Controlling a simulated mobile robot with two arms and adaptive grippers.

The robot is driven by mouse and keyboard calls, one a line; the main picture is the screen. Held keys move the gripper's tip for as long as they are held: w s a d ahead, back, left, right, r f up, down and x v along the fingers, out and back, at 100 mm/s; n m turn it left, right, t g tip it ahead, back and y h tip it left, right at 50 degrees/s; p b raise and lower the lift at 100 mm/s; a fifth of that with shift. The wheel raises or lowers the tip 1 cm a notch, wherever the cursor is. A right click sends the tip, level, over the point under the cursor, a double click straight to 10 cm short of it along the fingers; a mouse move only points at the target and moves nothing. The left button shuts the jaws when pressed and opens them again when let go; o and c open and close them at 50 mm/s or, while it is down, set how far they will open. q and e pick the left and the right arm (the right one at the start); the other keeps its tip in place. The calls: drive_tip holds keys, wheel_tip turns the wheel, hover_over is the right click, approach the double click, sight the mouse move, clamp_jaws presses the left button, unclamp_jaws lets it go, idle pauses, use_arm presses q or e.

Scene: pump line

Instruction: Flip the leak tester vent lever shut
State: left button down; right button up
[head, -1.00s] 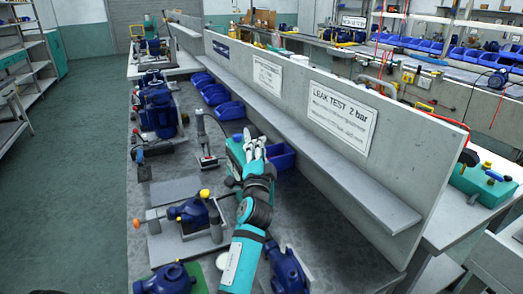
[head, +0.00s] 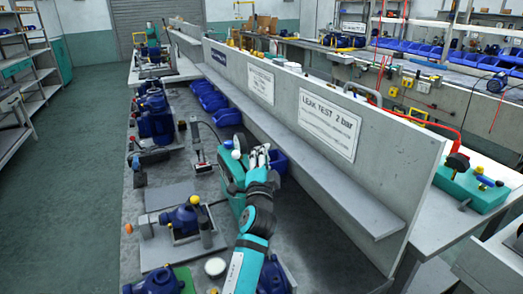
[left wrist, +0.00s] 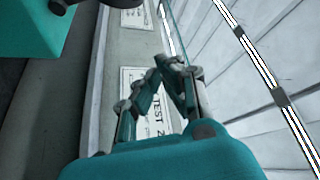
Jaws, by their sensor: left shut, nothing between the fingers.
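The teal leak tester (head: 226,172) stands on the grey bench below the "LEAK TEST 2 bar" sign, partly hidden by my left gripper and arm. A pale round part shows on its top. I cannot make out the vent lever for certain. My left gripper (head: 262,152) is shut and empty, at the right side of the tester in the head view. In the left wrist view the gripper's fingertips (left wrist: 168,62) come together, and a teal body (left wrist: 30,30) with a dark knob shows at the upper left, apart from them. My right gripper is not in view.
The upright panel with its sign (head: 329,122) and a shelf ledge (head: 340,198) run close to the right of my left arm. A blue pump (head: 186,220) sits on a fixture at left. Blue bins (head: 212,101) stand behind. Another teal box (head: 470,188) stands beyond the panel.

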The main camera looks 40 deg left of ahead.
use_arm(q)
drive_tip(key=a+b+v, duration=0.1)
drive_tip(key=v, duration=0.6)
drive_tip(key=shift+s+f, duration=0.15)
drive_tip(key=shift+s, duration=0.2)
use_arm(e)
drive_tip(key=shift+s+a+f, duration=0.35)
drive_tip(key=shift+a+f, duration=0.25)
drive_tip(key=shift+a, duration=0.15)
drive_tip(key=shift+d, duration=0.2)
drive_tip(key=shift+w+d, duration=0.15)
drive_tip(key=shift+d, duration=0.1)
use_arm(q)
drive_tip(key=shift+f, duration=0.1)
